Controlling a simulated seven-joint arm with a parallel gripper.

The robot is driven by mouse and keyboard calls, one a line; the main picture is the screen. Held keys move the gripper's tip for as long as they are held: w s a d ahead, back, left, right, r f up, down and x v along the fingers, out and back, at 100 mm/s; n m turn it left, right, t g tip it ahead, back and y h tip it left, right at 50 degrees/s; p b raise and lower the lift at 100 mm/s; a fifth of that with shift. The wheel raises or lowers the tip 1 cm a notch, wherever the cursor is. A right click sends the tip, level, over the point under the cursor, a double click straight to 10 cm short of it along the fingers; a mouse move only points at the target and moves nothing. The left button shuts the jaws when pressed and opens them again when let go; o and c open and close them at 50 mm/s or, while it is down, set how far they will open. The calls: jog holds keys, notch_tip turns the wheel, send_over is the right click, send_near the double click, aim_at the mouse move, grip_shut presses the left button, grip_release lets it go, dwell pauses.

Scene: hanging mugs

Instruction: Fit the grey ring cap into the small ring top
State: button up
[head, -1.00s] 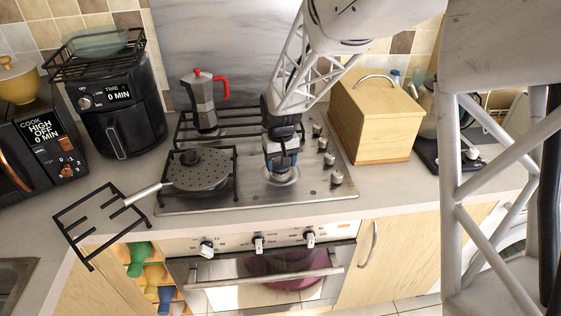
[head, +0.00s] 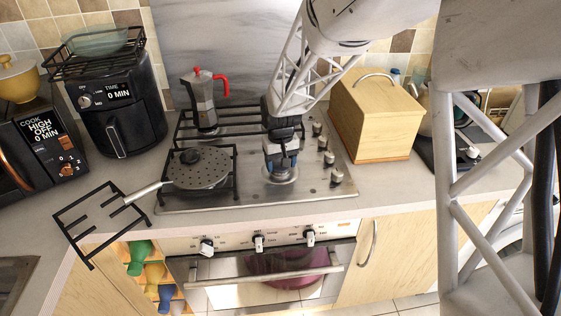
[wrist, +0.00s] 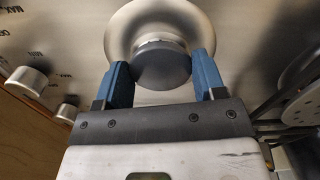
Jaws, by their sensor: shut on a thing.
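My gripper (head: 281,160) points down over the front right burner of the hob. In the wrist view, its two blue fingers (wrist: 162,80) are shut on the grey ring cap (wrist: 162,64), a round dark grey disc. The small ring top (head: 281,175) is the pale round burner under the gripper; its wide rim also shows around the cap in the wrist view (wrist: 118,32). The cap is over the middle of the burner. I cannot tell whether it is seated or held slightly above.
A pan (head: 200,169) with a perforated top sits on the front left grate. A moka pot (head: 205,103) stands behind it. Knobs (head: 329,159) line the hob's right side. A wooden bread box (head: 372,118) stands to the right. A loose black grate (head: 98,218) overhangs the counter edge.

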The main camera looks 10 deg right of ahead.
jog(key=shift+r, duration=0.45)
dwell(0.5)
jog(key=shift+w+d, duration=0.1)
dwell(1.3)
jog(key=shift+f, duration=0.5)
dwell(0.3)
jog(key=shift+r, duration=0.5)
jog(key=shift+w, duration=0.1)
dwell(0.5)
jog(key=w+d+r, duration=0.3)
jog(key=w+r, duration=0.1)
jog(key=w, duration=0.3)
jog(key=w+d+r+m, duration=0.1)
jog(key=w+d+r, duration=0.2)
jog(key=w, duration=0.4)
jog(key=w+d+r+m, duration=0.1)
jog(key=w+d+r, duration=0.1)
jog(key=w+r, duration=0.3)
jog(key=w, duration=0.3)
jog(key=shift+d, duration=0.4)
